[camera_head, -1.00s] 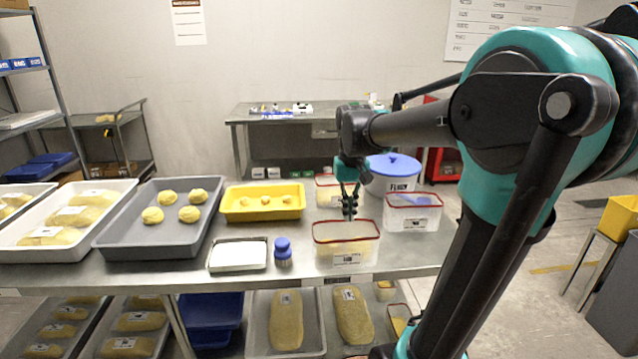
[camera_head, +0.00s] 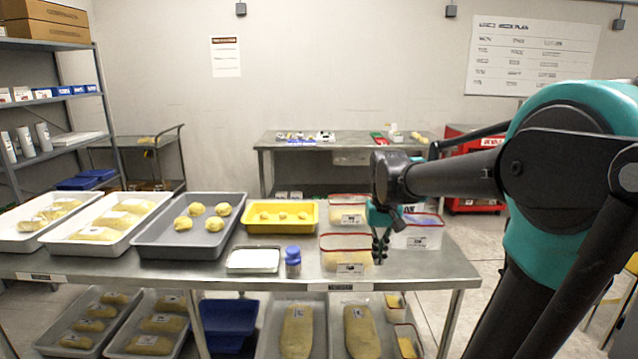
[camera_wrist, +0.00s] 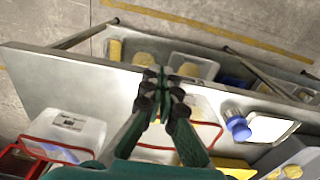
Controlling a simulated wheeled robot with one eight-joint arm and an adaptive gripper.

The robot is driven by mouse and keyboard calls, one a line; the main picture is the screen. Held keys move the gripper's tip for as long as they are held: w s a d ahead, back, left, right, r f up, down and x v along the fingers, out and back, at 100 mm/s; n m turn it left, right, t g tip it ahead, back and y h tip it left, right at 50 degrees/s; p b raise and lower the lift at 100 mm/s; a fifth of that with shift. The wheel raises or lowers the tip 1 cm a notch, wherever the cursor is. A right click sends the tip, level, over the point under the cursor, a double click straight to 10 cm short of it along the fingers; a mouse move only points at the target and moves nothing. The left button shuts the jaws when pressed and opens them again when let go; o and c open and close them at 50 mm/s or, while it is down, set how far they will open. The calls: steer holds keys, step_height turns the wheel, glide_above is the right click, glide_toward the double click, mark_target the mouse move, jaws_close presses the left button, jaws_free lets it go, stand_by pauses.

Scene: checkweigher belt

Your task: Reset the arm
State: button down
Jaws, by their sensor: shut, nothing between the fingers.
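My gripper (camera_head: 381,246) hangs from my teal and black arm above the right part of the metal table. Its fingers are shut and hold nothing. In the head view it shows in front of the right edge of a clear container with a red rim (camera_head: 346,262). In the wrist view the closed fingers (camera_wrist: 163,90) point down over the table (camera_wrist: 95,82), near the same kind of red-rimmed container (camera_wrist: 207,132).
On the table stand a blue-capped bottle (camera_head: 293,262), a small white tray (camera_head: 253,271), a yellow tray (camera_head: 250,227) and a grey tray of dough (camera_head: 160,252). Another red-rimmed container (camera_head: 428,241) stands right of my gripper. Low shelves below hold loaves. Bare tabletop lies at front right.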

steer(key=s+d+f+t, duration=0.3)
steer(key=s+f, duration=0.9)
steer(key=f, duration=0.4)
steer(key=shift+s+d+t, duration=0.15)
steer(key=shift+s+t, duration=0.2)
steer(key=shift+t, duration=0.05)
